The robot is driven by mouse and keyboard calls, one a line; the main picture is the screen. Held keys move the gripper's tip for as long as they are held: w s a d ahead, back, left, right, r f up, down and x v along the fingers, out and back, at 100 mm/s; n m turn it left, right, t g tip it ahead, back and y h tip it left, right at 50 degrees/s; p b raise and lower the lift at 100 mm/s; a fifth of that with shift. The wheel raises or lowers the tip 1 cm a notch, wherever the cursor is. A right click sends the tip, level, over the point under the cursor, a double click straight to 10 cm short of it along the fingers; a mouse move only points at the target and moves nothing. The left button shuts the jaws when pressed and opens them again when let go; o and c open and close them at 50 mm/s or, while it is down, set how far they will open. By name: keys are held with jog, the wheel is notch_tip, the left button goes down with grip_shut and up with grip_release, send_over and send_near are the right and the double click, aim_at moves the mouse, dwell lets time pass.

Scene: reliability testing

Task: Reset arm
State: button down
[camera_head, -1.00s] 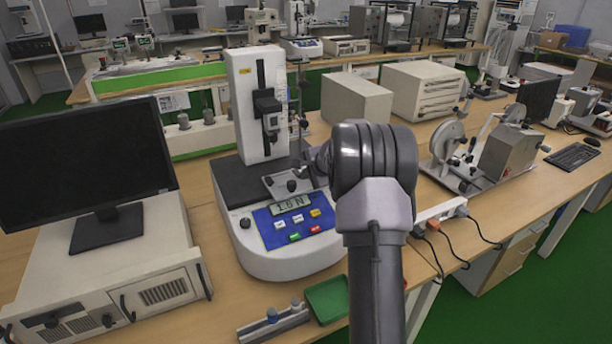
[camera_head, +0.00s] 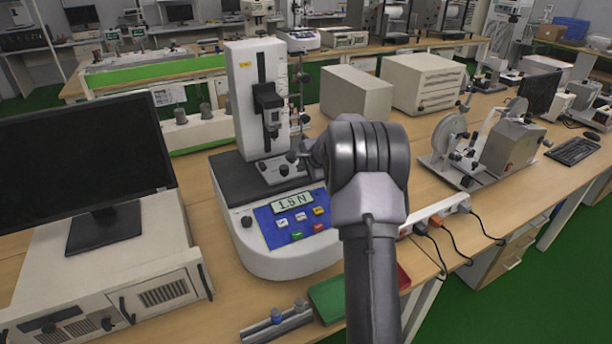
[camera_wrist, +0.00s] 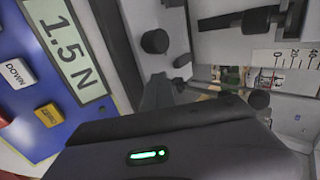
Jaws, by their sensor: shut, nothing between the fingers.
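My arm stands in the front middle of the head view, its wrist bent left toward the force tester (camera_head: 247,90). This white tester has a tall column and a blue button panel (camera_head: 270,228). Its display (camera_head: 292,202) reads 1.5 N, and the display also shows large in the wrist view (camera_wrist: 68,45). My gripper (camera_wrist: 158,92) is shut and empty in the wrist view, close to the tester's fixture, with a green light on its body. In the head view my wrist mostly hides it. I cannot tell whether its tips touch the fixture.
A monitor (camera_head: 80,155) on a white case (camera_head: 150,245) stands left. A green tray (camera_head: 328,298), a red tray (camera_head: 403,277) and a small rail fixture (camera_head: 276,323) lie in front. A power strip (camera_head: 436,212) and a grey machine (camera_head: 508,146) stand right. Boxes stand behind.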

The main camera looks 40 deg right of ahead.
jog(key=shift+p+v, duration=0.6)
jog(key=shift+v, duration=4.55)
jog(key=s+a+r+n+g+y, duration=0.15)
jog(key=s+a+r+n, duration=0.3)
jog(key=a, duration=0.95)
jog(key=s+a+r+n+t+y, duration=0.15)
jog(key=s+a+r+n, duration=0.35)
jog(key=a, duration=0.9)
jog(key=s+a+f+n+g, duration=0.1)
jog(key=s+a+n, duration=0.2)
jog(key=s+a, duration=0.3)
jog(key=s+a+f+n+g+y, duration=0.1)
jog(key=s+a, duration=0.6)
jog(key=s, duration=0.7)
jog(key=f+n+g, duration=0.1)
jog(key=n, duration=0.1)
jog(key=shift+s+n, duration=0.3)
jog(key=shift+n, duration=0.05)
